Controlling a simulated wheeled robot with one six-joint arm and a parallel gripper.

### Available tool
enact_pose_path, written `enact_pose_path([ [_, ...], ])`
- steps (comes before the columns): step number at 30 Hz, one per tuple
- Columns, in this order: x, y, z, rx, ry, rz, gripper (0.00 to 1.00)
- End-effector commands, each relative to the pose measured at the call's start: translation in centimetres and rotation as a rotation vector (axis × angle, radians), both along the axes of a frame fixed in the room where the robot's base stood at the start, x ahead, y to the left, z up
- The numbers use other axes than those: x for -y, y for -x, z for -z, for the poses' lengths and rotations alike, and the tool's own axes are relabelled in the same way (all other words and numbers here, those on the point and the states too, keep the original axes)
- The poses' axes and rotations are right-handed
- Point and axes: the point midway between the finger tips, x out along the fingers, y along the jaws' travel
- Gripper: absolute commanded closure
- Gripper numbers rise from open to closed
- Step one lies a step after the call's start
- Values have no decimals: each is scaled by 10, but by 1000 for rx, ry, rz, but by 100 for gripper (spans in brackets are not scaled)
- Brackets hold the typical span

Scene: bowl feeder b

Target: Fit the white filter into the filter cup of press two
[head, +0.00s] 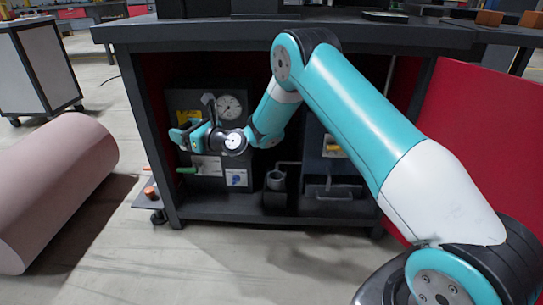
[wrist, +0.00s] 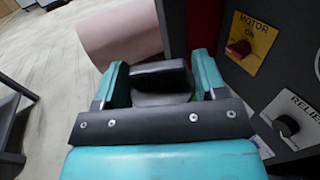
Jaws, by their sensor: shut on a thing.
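My gripper (head: 183,134) is in front of the dark gauge panel at the left inside the open bench. In the wrist view its teal fingers (wrist: 160,82) are closed on a dark, block-like thing (wrist: 162,84); I cannot tell what it is. I see no white filter in either view. A grey cup-like cylinder (head: 275,180) stands on a black base on the bench's lower shelf, right of my gripper and apart from it. I cannot tell whether it is the filter cup of press two.
A round gauge (head: 229,107) is on the panel, with a green handle (head: 187,170) below my gripper. The wrist view shows a red motor knob (wrist: 239,48) and a black relief knob (wrist: 287,125) close by. A pink roll (head: 50,185) lies left; a red panel (head: 475,135) stands right.

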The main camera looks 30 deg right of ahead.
Motion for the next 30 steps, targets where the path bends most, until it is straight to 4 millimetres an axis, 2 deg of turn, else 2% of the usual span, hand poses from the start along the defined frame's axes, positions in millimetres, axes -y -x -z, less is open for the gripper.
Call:
enact_pose_path([
  [1,31,-8,23,-2,0,65,60],
  [5,101,-19,60,-2,0,220,60],
  [9,176,-20,100,-3,-1,379,60],
  [12,222,-15,123,-1,0,477,60],
  [15,257,-9,141,-1,1,554,60],
  [18,280,-4,151,0,-1,603,60],
  [21,292,-1,157,1,0,630,60],
  [30,295,0,157,1,0,637,60],
])
